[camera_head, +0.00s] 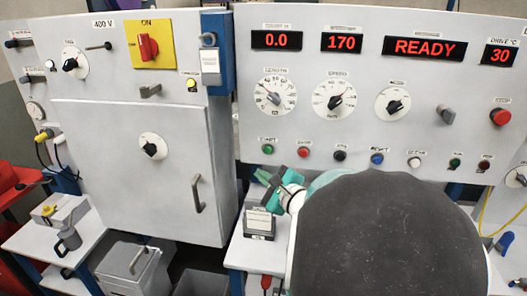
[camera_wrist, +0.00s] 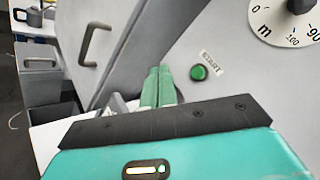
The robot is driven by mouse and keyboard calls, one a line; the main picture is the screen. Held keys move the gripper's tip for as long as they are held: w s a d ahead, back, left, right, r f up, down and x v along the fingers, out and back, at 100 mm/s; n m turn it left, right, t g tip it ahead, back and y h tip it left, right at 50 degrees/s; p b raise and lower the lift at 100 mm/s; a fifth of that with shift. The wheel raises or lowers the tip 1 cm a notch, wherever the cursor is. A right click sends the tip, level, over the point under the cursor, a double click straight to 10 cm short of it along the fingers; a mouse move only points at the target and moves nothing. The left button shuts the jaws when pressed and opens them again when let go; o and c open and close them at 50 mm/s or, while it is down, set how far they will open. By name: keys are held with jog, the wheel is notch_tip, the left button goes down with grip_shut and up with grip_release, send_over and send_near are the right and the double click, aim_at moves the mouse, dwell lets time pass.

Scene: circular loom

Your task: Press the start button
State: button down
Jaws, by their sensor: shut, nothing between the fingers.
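The green start button (camera_head: 267,149) is at the left end of the lower row on the right control panel, under a small label. It also shows in the wrist view (camera_wrist: 204,72), right of my fingers, with its label beside it. My gripper (camera_head: 265,178) has green fingers and is shut and empty. In the head view it is just below the start button. In the wrist view the two fingers (camera_wrist: 158,88) lie side by side, left of and below the button. I see no contact with the button; the gap in depth is hard to tell.
A red button (camera_head: 303,152) and several other buttons line the same row. The length dial (camera_head: 275,96) is above. A grey cabinet with a door handle (camera_head: 197,194) stands close on the left. A small box (camera_head: 259,222) sits on a shelf below my gripper. The display reads READY.

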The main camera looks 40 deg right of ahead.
aim_at(267, 150)
jog(key=shift+w+d, duration=0.9)
jog(key=shift+d, duration=0.25)
jog(key=shift+w+d, duration=0.85)
jog(key=shift+d, duration=0.25)
jog(key=shift+w+d, duration=0.9)
jog(key=shift+d, duration=0.25)
jog(key=shift+w+d, duration=0.1)
jog(key=shift+w+d, duration=0.15)
jog(key=shift+d, duration=0.1)
jog(key=shift+w+d, duration=0.3)
jog(key=shift+d, duration=0.05)
dwell(0.6)
jog(key=shift+s+a, duration=0.55)
jog(key=shift+a, duration=0.1)
jog(key=shift+a, duration=0.1)
